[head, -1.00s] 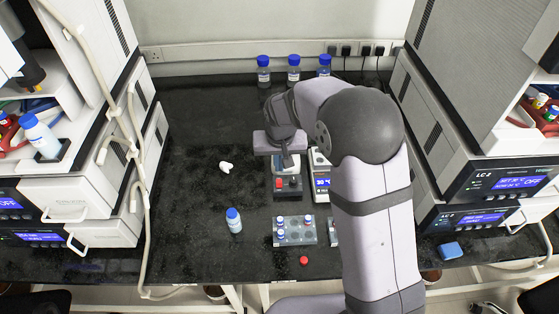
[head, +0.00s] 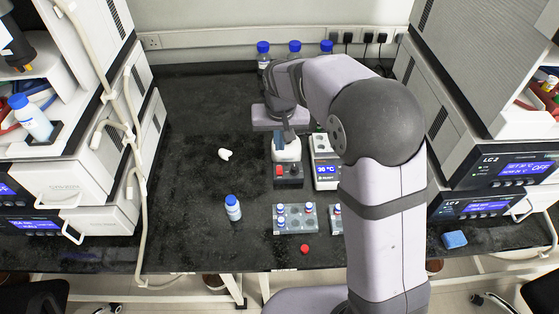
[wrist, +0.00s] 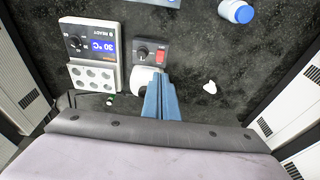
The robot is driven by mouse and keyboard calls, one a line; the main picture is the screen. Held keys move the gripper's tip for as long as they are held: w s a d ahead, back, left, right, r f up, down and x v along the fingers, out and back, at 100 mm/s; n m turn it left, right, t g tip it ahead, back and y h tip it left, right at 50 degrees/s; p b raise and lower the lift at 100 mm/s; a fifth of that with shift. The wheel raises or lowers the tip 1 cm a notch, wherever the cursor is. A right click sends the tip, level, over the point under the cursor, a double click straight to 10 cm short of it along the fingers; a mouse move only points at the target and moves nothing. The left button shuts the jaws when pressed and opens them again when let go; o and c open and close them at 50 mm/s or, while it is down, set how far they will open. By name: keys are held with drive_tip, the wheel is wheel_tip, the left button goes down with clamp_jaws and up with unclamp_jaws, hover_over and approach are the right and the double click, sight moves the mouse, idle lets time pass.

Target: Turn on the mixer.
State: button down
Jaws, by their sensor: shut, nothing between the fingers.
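The mixer (head: 290,179) is a small dark box with a white rounded top (head: 286,152), standing on the black bench. Its red switch (head: 280,171) and dark knob (head: 294,169) are on the side facing the head camera. In the wrist view the red switch (wrist: 161,56) and the knob (wrist: 142,52) show clearly, beside the white top (wrist: 144,79). My gripper (head: 287,138) is shut and empty, above the back of the white top in the head view. Its blue fingertips (wrist: 160,80) overlap the edge of the white top in the wrist view; contact cannot be told.
A hot plate reading 30 °C (head: 325,172) stands right beside the mixer. A vial rack (head: 296,226), a blue-capped bottle (head: 233,211) and a red cap (head: 305,249) lie nearer the front. A small white object (head: 225,154) is to the left, with bare bench around it.

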sight(279, 167)
drive_tip(key=shift+w+f+b, duration=0.1)
drive_tip(key=shift+w+b, duration=0.15)
drive_tip(key=shift+b, duration=0.35)
drive_tip(key=shift+r, duration=0.2)
drive_tip(key=p+x, duration=0.3)
drive_tip(key=x, duration=1)
drive_tip(key=shift+w+f, duration=0.15)
drive_tip(key=shift+f, duration=0.35)
drive_tip(key=shift+f, duration=0.1)
